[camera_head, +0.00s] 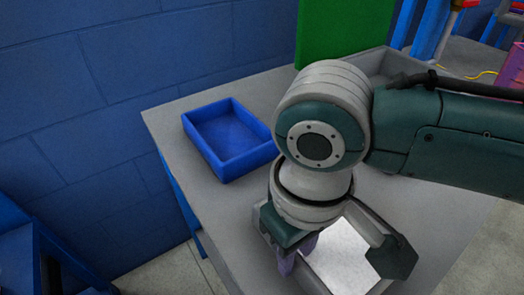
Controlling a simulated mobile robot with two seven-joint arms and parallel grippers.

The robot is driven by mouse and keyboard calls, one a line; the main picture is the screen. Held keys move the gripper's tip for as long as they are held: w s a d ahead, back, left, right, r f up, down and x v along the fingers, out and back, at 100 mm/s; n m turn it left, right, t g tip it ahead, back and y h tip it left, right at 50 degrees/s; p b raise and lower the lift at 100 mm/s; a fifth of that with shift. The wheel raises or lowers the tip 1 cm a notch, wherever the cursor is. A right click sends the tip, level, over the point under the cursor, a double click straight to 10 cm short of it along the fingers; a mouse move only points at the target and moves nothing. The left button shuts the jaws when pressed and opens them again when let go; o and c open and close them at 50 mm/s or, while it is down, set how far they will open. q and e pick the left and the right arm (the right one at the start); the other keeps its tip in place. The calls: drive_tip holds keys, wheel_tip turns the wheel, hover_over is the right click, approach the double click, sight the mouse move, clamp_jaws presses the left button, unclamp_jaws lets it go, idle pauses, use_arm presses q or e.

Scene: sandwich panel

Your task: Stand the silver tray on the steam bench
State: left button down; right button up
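A silver tray (345,262) with a pale shiny floor and a grey rim lies at the bottom of the head view, partly hidden under my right wrist. My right gripper (296,256) points down at the tray's left side, close to its rim. Its purple fingers are partly covered by the wrist and hand. I cannot tell whether they grip the rim or only stand beside it. My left gripper is not in view. A grey-topped bench (235,205) is under the tray; I cannot tell whether it is the steam bench.
An empty blue tray (228,140) lies on the grey top, left of my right wrist. A green upright panel (345,32) and a grey tray-like box (380,62) are at the back. A blue wall (110,120) runs along the left. The grey top's left front strip is clear.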

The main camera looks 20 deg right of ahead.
drive_tip(key=shift+o, duration=1.2)
drive_tip(key=shift+r, duration=0.1)
wheel_tip(320, 180, up, 11)
drive_tip(key=p, duration=0.3)
drive_tip(key=shift+s+a+t+y, duration=0.9)
drive_tip(key=shift+s+a+y, duration=0.8)
drive_tip(key=shift+s, duration=0.7)
drive_tip(key=s+d+m+t+h, duration=0.1)
drive_tip(key=s+d, duration=0.2)
drive_tip(key=d, duration=0.3)
drive_tip(key=s+d+f+m+h, duration=0.1)
drive_tip(key=s+d+h, duration=0.1)
drive_tip(key=d, duration=0.4)
drive_tip(key=shift+s+d+f+t, duration=0.15)
drive_tip(key=shift+s+f+t, duration=0.05)
drive_tip(key=shift+s+t, duration=0.25)
